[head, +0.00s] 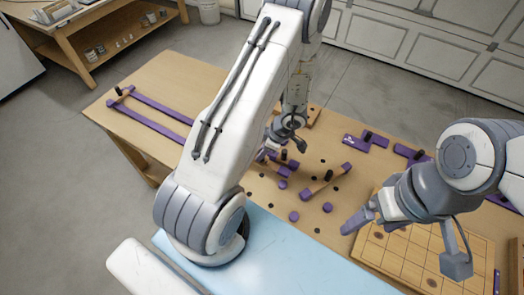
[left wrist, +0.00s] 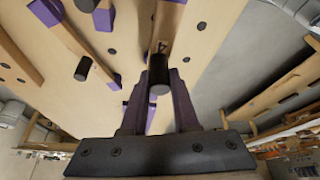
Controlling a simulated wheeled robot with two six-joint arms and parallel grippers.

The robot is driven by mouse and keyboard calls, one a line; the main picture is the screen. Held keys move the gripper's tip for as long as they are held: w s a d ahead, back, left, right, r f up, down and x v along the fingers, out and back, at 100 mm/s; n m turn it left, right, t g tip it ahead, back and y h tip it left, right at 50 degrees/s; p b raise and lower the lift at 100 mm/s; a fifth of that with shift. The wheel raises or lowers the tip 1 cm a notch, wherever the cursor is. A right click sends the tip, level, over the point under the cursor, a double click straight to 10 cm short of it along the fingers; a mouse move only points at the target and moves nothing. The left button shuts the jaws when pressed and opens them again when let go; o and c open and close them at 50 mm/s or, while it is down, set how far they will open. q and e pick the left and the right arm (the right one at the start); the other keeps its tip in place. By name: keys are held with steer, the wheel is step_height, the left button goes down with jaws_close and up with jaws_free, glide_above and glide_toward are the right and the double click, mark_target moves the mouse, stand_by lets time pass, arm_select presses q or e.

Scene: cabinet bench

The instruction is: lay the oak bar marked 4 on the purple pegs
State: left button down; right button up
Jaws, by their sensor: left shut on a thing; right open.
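My left gripper (head: 290,143) is shut on the black knob (left wrist: 159,75) of the oak bar marked 4 (left wrist: 165,28), seen in the left wrist view with the 4 just beyond the knob. In the head view my left arm and gripper hide most of this bar. Which pegs lie under the held bar I cannot tell. My right gripper (head: 354,220) is open and empty, beside the light wooden board.
Another oak bar with purple ends and a black knob (head: 325,181) lies right of my left gripper. Purple pieces (head: 366,141) lie at the back. A long purple frame (head: 158,120) lies at left. The gridded wooden board (head: 420,262) fills the front right. Black holes dot the bench.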

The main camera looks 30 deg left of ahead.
mark_target(265, 160)
arm_select(q)
steer(key=shift+d+f+b, duration=0.1)
steer(key=shift+f+b, duration=1.25)
steer(key=shift+f, duration=1.4)
steer(key=shift+r+p, duration=0.1)
steer(key=shift+p, duration=0.25)
steer(key=shift+f, duration=0.4)
steer(key=shift+f, duration=0.25)
steer(key=shift+f, duration=0.3)
steer(key=shift+f, duration=0.2)
steer(key=shift+p, duration=0.3)
stand_by(1.0)
